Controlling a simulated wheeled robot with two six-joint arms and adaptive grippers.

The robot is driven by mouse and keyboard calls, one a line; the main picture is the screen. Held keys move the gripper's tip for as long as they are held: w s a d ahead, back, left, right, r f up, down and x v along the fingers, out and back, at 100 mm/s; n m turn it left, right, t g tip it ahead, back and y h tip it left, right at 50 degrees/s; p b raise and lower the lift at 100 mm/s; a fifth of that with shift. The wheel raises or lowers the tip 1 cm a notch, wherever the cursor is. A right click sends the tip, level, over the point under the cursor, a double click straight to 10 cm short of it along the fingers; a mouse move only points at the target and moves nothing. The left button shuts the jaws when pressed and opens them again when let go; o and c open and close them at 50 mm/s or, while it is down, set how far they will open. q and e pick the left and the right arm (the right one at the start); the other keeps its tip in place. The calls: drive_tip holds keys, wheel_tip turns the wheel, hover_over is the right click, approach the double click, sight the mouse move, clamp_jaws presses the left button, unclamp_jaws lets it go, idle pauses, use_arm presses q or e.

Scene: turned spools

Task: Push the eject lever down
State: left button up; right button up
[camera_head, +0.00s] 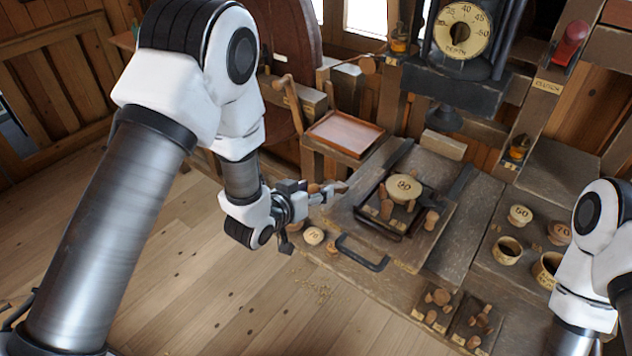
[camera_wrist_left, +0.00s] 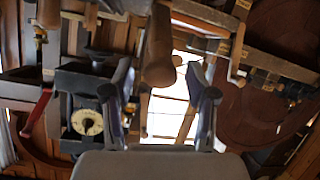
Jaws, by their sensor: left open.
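A wooden lever handle (camera_head: 292,103), which looks like the eject lever, stands slanted at the left post of the bench. My left gripper (camera_head: 338,187) is open near the bench's front left edge, apart from that handle. In the left wrist view its two fingers (camera_wrist_left: 162,95) are spread, with no object gripped. A thick wooden cylinder (camera_wrist_left: 158,48) shows close by between the fingertips from the top. I cannot tell whether it is the same handle or whether a finger touches it. My right gripper is out of view; only its arm shows at the right edge.
A press plate holds a spool marked 90 (camera_head: 403,187), below a black press head with a dial (camera_head: 462,28). A shallow reddish tray (camera_head: 345,132) lies behind my left gripper. A black bar handle (camera_head: 362,257), loose wooden pieces and cups (camera_head: 507,250) crowd the bench.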

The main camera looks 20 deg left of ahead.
use_arm(q)
drive_tip(key=shift+w+d+f, duration=0.1)
drive_tip(key=shift+w, duration=0.2)
drive_tip(key=shift+s, duration=0.35)
drive_tip(key=shift+c, duration=0.3)
drive_tip(key=shift+w, duration=0.2)
clamp_jaws()
drive_tip(key=s+a+f+t+b, duration=0.1)
drive_tip(key=s+f+t+b, duration=0.1)
drive_tip(key=f+b, duration=0.6)
drive_tip(key=shift+s+f+t+h+b, duration=0.25)
drive_tip(key=shift+s+t+h+b, duration=0.2)
drive_tip(key=shift+b, duration=2.45)
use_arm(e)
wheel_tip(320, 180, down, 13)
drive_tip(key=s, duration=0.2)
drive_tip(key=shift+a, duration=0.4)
use_arm(q)
drive_tip(key=shift+a, duration=0.1)
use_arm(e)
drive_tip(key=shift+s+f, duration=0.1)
use_arm(q)
drive_tip(key=shift+c, duration=0.5)
unclamp_jaws()
drive_tip(key=shift+o, duration=0.8)
drive_tip(key=shift+w, duration=0.1)
